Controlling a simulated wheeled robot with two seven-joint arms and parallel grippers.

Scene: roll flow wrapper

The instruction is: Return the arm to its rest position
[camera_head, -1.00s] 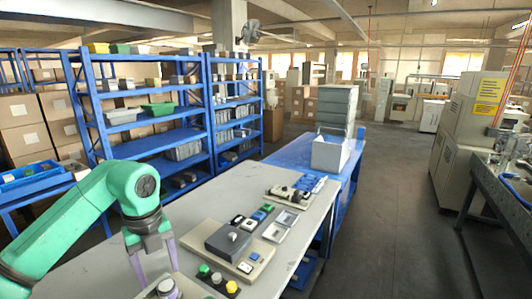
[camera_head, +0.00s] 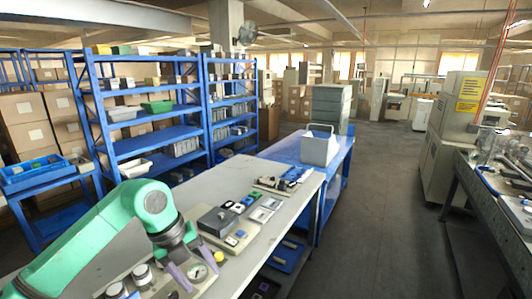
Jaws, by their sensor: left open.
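My left arm, green, comes in from the lower left over the grey table (camera_head: 110,240). My left gripper (camera_head: 193,270), with two purple fingers, points down over the near part of the table, fingers apart and nothing seen between them. White round knobs (camera_head: 142,274) stand to the left of the gripper. What lies right under the fingertips is partly hidden. My right gripper is not in view.
A control panel with a dark grey box (camera_head: 217,219) and small buttons is on the table. Beyond it a white bin (camera_head: 319,147) stands on a blue table (camera_head: 290,151). Blue shelves (camera_head: 160,137) stand behind at the left. The floor aisle (camera_head: 370,220) at the right is clear.

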